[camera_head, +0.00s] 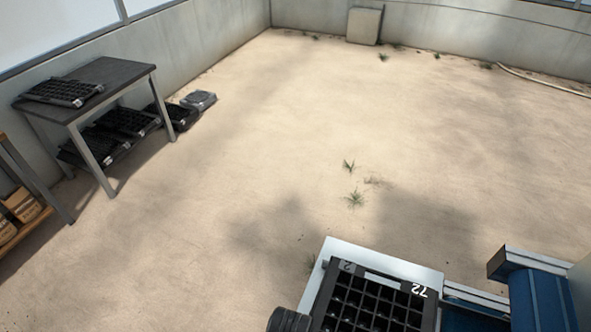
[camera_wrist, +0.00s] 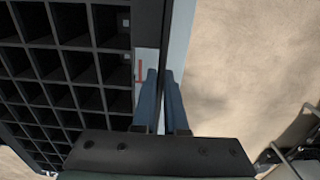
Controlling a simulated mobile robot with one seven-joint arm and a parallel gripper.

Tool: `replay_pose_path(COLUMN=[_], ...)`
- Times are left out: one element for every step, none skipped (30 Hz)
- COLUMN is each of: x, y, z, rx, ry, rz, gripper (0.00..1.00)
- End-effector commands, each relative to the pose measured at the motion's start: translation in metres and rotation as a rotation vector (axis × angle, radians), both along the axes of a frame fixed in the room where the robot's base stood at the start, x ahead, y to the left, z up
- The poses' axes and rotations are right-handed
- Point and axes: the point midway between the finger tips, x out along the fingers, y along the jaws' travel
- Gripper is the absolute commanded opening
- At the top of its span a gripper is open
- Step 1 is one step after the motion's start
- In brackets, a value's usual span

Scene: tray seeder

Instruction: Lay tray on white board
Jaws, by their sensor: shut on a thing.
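The black cell tray (camera_head: 405,289), marked 72, is at the bottom right of the head view, cut off by the lower edge. It lies over the white board (camera_head: 380,258), whose far and left margins show past the tray. I cannot tell whether the tray touches the board. In the wrist view my gripper (camera_wrist: 161,75) has its two blue fingers shut on the side rim of the tray (camera_wrist: 149,22). A pale strip of the board (camera_wrist: 184,25) shows beyond that rim. The gripper's fingers are not visible in the head view.
Blue machinery (camera_head: 540,290) stands right of the board. A dark-topped table (camera_head: 115,72) at the left bears another black tray (camera_head: 62,92), with more trays beneath. A wooden shelf (camera_head: 30,225) is at the far left. The sandy floor between is open.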

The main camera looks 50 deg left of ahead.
Motion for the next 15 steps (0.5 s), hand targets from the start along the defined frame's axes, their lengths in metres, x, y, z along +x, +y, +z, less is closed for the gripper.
replay_pose_path(x=[0.0, 0.0, 0.0, 0.001, 0.001, 0.001, 0.001, 0.0, 0.0, 0.0, 0.0, 0.0, 0.0, 0.001, 0.001], y=[0.0, 0.0, 0.0, 0.0, 0.0, 0.0, 0.0, 0.0, 0.0, 0.0, 0.0, 0.0, 0.0, 0.0, 0.0], z=[-0.008, -0.012, -0.015, -0.018, -0.02, -0.023, -0.026, -0.03, -0.035, -0.04, -0.044, -0.05, -0.053, -0.056, -0.059], rx=[-0.001, -0.001, -0.001, 0.0, 0.0, 0.0, 0.0, -0.001, -0.001, -0.001, -0.001, -0.001, -0.001, 0.0, 0.0], ry=[0.0, 0.0, -0.001, -0.001, -0.001, -0.001, -0.001, -0.001, 0.0, 0.0, 0.0, 0.0, -0.001, -0.001, -0.001], rz=[0.0, 0.0, 0.0, 0.0, 0.0, 0.0, 0.0, 0.0, 0.0, 0.0, 0.0, 0.001, 0.001, 0.001, 0.001], gripper=[0.0, 0.0, 0.0, 0.0, 0.0, 0.0, 0.0, 0.0, 0.0, 0.0, 0.0, 0.0, 0.0, 0.0, 0.0])
